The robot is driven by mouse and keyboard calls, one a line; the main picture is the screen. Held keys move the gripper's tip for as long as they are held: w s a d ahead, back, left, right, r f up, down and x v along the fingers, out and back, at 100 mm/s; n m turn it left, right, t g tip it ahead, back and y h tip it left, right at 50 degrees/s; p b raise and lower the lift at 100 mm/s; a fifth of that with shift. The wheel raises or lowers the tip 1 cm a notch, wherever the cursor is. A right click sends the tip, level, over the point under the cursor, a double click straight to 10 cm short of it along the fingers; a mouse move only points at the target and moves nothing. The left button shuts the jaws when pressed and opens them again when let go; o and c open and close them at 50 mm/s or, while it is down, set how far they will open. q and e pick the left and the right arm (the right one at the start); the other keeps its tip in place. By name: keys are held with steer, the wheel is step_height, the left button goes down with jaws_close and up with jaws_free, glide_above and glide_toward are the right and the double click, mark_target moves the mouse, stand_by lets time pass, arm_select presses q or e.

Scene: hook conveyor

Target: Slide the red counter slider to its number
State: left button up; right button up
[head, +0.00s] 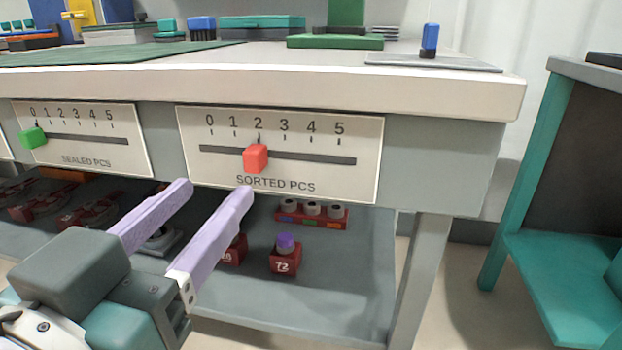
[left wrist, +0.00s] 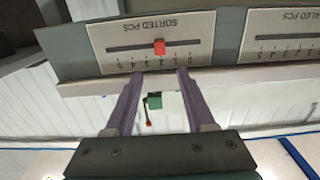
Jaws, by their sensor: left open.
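The red slider (head: 255,158) sits on the dark slot of the "SORTED PCS" panel (head: 365,180), under the number 2 of a 0 to 5 scale. It also shows in the left wrist view (left wrist: 159,47), where the panel (left wrist: 100,45) appears upside down. My left gripper (head: 215,187) is open and empty. Its two pale purple fingers point at the panel from below and left of the slider in the head view. In the left wrist view the gripper (left wrist: 160,74) has its fingertips on either side of the slider's line, apart from it. My right gripper is out of view.
A green slider (head: 33,138) sits near 0 on the "SEALED PCS" panel (head: 85,158) to the left. The white tabletop edge (head: 430,88) overhangs above. A lower shelf (head: 345,270) holds red weights and a red rack (head: 312,215). A teal stand (head: 560,275) is at right.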

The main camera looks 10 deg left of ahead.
mark_target(249, 154)
arm_select(q)
steer(key=w+b, duration=0.2)
steer(key=w, duration=0.7)
steer(key=shift+w+d, duration=0.1)
steer(key=shift+w, duration=0.3)
jaws_close()
stand_by(0.7)
stand_by(0.4)
